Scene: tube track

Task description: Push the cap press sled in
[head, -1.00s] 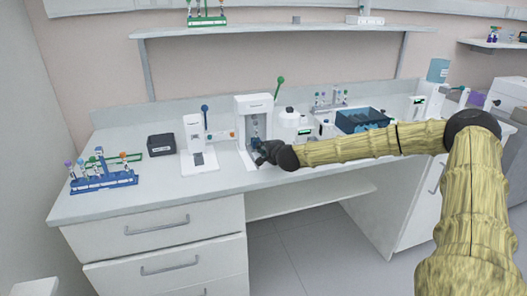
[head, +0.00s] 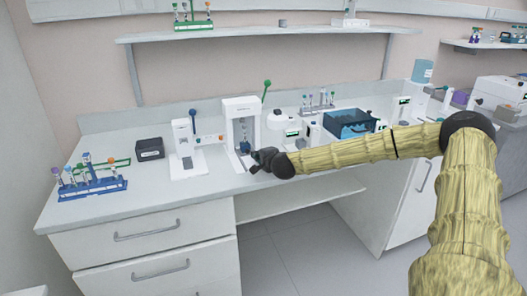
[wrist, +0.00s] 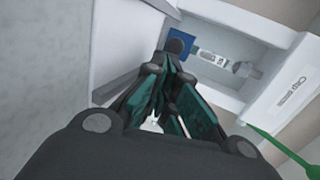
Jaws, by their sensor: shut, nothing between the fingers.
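The cap press (head: 240,122) is a white upright stand with a green lever on its right, on the bench in the head view. Its label shows at the right of the wrist view. The sled (wrist: 179,38) is a small blue block with a dark round knob, at the press base; it also shows in the head view (head: 244,147). A labelled tube (wrist: 210,58) lies in line with it in the wrist view. My gripper (wrist: 167,62) is shut and empty, its fingertips close to the knob. I cannot tell whether they touch. In the head view my gripper (head: 254,163) is low in front of the press.
A white device with a blue lever (head: 182,145) stands left of the press. A rounded white machine (head: 283,123) and a blue bin (head: 350,123) stand to its right. A blue tube rack (head: 92,188) is far left. The bench front edge lies just below my gripper.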

